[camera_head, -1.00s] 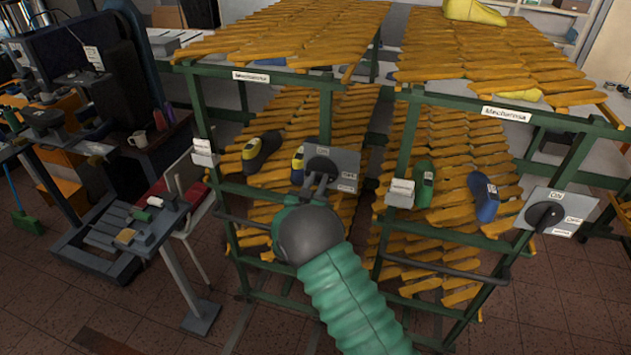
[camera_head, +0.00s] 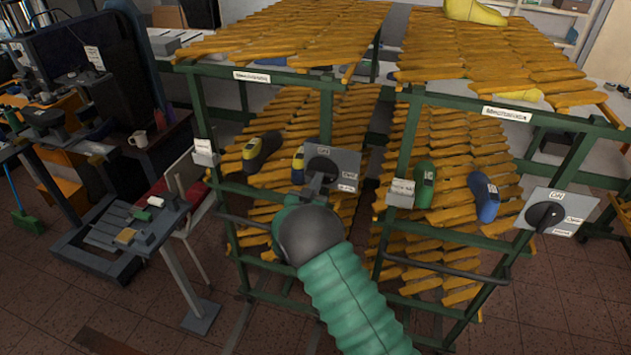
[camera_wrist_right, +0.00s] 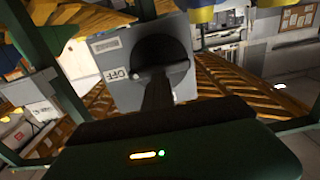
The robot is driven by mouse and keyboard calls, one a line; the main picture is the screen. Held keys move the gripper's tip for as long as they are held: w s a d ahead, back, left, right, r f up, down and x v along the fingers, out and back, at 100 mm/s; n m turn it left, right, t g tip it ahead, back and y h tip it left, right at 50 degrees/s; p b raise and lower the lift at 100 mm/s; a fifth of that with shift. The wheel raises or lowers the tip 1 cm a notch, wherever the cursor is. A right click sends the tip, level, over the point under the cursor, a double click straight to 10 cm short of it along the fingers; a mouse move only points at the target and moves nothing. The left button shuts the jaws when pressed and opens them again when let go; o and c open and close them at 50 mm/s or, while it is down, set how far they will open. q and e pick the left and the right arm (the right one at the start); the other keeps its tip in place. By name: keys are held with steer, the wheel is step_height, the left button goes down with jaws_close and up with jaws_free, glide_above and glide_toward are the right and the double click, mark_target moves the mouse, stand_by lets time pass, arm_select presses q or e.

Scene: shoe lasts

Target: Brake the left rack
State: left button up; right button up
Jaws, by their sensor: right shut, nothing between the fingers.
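The left rack (camera_head: 327,108) is a green frame with orange slatted shelves. On its front right post is a grey switch panel (camera_head: 345,160) with ON and OFF labels and a dark round knob (camera_head: 322,164). My right gripper (camera_head: 318,181) is shut and empty, with its fingertips at the knob; the exact contact is hidden by the hand. In the right wrist view, the fingers (camera_wrist_right: 157,92) reach up to the knob (camera_wrist_right: 162,52), in front of the panel (camera_wrist_right: 120,88) with the OFF label beside them. My left gripper is not in view.
A right rack (camera_head: 405,150) stands beside it with its own switch panel (camera_head: 570,203). Yellow and blue shoe lasts (camera_head: 262,151) lie on the left rack, green (camera_head: 424,184) and blue (camera_head: 483,197) ones on the right. A machine with a small table (camera_head: 130,225) stands at the left.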

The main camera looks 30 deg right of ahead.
steer(key=shift+o, duration=1.2)
steer(key=shift+s+d+r, duration=0.1)
steer(key=shift+d, duration=0.3)
steer(key=shift+o, duration=1.2)
steer(key=shift+a+f, duration=0.15)
steer(key=shift+f, duration=0.05)
steer(key=o, duration=0.5)
steer(key=shift+a+f, duration=0.3)
steer(key=shift+f, duration=0.25)
steer(key=shift+o, duration=1.1)
steer(key=shift+f+g, duration=0.15)
steer(key=shift+g, duration=0.15)
steer(key=o, duration=0.5)
steer(key=shift+s+a+p, duration=0.1)
steer(key=shift+s+p, duration=0.3)
steer(key=shift+s, duration=0.2)
steer(key=shift+o, duration=0.9)
steer(key=shift+s+a, duration=0.2)
steer(key=shift+s, duration=0.05)
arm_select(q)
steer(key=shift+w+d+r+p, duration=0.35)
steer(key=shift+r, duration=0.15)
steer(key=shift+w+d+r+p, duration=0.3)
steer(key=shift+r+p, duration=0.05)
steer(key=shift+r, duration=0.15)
arm_select(e)
steer(key=v, duration=1.5)
steer(key=shift+a, duration=0.55)
